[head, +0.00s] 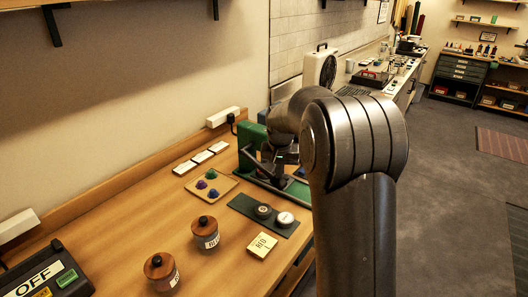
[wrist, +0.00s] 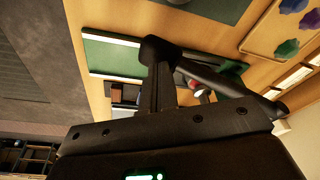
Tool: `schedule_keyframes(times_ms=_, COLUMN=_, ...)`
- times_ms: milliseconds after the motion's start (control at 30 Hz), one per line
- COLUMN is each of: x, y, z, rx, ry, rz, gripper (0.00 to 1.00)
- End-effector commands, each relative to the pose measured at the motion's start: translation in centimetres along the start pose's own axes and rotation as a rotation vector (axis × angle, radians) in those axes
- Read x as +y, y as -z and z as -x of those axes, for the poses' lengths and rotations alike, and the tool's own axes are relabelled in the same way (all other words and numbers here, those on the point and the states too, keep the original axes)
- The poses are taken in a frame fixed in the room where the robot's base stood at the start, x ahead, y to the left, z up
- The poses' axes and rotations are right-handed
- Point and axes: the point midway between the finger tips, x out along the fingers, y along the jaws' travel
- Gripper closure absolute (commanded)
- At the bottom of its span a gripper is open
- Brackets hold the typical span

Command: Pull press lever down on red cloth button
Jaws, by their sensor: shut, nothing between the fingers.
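The green press (head: 250,138) stands on the wooden table against the back edge, partly hidden by my arm. My gripper (head: 268,173) is over the press base, its fingers shut with nothing between them. In the wrist view the fingertips (wrist: 160,70) are together beside a dark rounded bar end (wrist: 156,46), which may be the press lever. I cannot tell whether they touch it. A small patch of red (wrist: 179,79), perhaps the red cloth button, shows behind the fingers and is mostly hidden.
A wooden tray (head: 226,183) holds coloured cloth pieces. A dark green mat (head: 240,203) carries two round parts (head: 285,218). White blocks (head: 201,157) line the back.

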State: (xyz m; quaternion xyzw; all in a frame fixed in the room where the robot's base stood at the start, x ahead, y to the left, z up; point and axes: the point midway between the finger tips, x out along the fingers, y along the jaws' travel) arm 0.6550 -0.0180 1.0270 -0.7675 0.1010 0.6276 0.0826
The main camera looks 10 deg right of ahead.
Motion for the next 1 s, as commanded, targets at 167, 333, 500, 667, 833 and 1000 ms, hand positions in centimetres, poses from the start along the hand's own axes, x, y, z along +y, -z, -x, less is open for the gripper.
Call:
schedule_keyframes(times_ms=167, x=-0.23, y=0.01, z=-0.52, rx=0.0, ry=0.0, rz=0.001, gripper=1.0)
schedule_keyframes(times_ms=333, x=-0.26, y=0.03, z=-0.59, rx=0.0, ry=0.0, rz=0.0, gripper=1.0)
schedule_keyframes(times_ms=500, x=-0.27, y=0.03, z=-0.63, rx=0.0, ry=0.0, rz=0.0, gripper=1.0)
schedule_keyframes(times_ms=667, x=-0.27, y=0.0, z=-0.76, rx=0.0, ry=0.0, rz=0.0, gripper=1.0)
schedule_keyframes(times_ms=833, x=-0.27, y=-0.05, z=-0.93, rx=-0.001, ry=0.0, rz=0.0, gripper=1.0)
schedule_keyframes(times_ms=1000, x=-0.26, y=-0.08, z=-0.99, rx=-0.002, ry=0.0, rz=0.0, gripper=1.0)
